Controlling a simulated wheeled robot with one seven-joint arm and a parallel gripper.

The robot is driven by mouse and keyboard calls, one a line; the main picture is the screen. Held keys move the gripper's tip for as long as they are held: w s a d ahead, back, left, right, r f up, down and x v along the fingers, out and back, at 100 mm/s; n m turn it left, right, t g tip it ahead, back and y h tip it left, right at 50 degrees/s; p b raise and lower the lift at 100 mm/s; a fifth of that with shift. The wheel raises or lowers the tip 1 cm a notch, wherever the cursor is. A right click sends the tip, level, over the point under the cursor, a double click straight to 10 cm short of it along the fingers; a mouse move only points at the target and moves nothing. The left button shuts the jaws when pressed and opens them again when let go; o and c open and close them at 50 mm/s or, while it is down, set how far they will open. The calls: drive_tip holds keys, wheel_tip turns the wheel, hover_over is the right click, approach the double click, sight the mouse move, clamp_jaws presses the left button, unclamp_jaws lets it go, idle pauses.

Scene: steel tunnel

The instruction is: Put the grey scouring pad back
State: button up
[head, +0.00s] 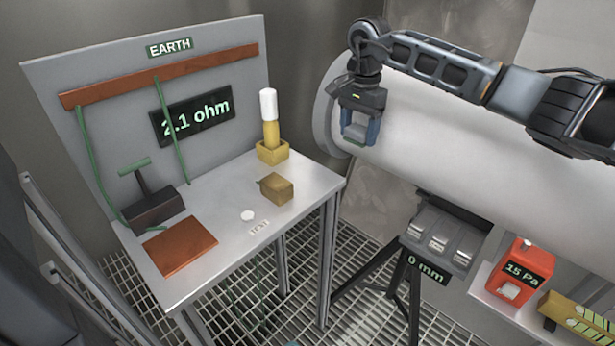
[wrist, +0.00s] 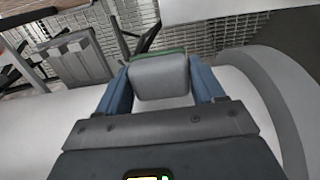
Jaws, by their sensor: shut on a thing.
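My gripper (head: 359,133) is shut on the grey scouring pad, a light grey block with a green layer on its far side. The pad (wrist: 160,77) sits between the two blue fingers in the wrist view. In the head view the pad (head: 357,131) hangs below the wrist, in front of the left end of the large white cylinder (head: 430,130). I cannot tell whether the pad touches the cylinder.
A metal table (head: 220,235) at left carries a yellow block (head: 277,189), a white-topped post (head: 269,125) and a copper plate (head: 180,246). Under the cylinder stand a grey "0 mm" stand (head: 430,262), a red "15 Pa" box (head: 512,272) and a striped yellow tray (head: 580,322).

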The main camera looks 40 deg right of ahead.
drive_tip(key=p, duration=0.3)
hover_over(310, 178)
drive_tip(key=f, duration=0.6)
drive_tip(key=shift+s+f, duration=0.2)
drive_tip(key=shift+f, duration=0.1)
drive_tip(key=shift+w+f, duration=0.1)
drive_tip(key=shift+f, duration=0.3)
drive_tip(key=shift+f+p, duration=0.4)
drive_tip(key=shift+f, duration=1.3)
drive_tip(key=shift+f, duration=0.1)
drive_tip(key=o, duration=1.1)
wheel_tip(310, 178, up, 12)
drive_tip(key=shift+r+b, duration=0.1)
drive_tip(key=shift+b, duration=0.85)
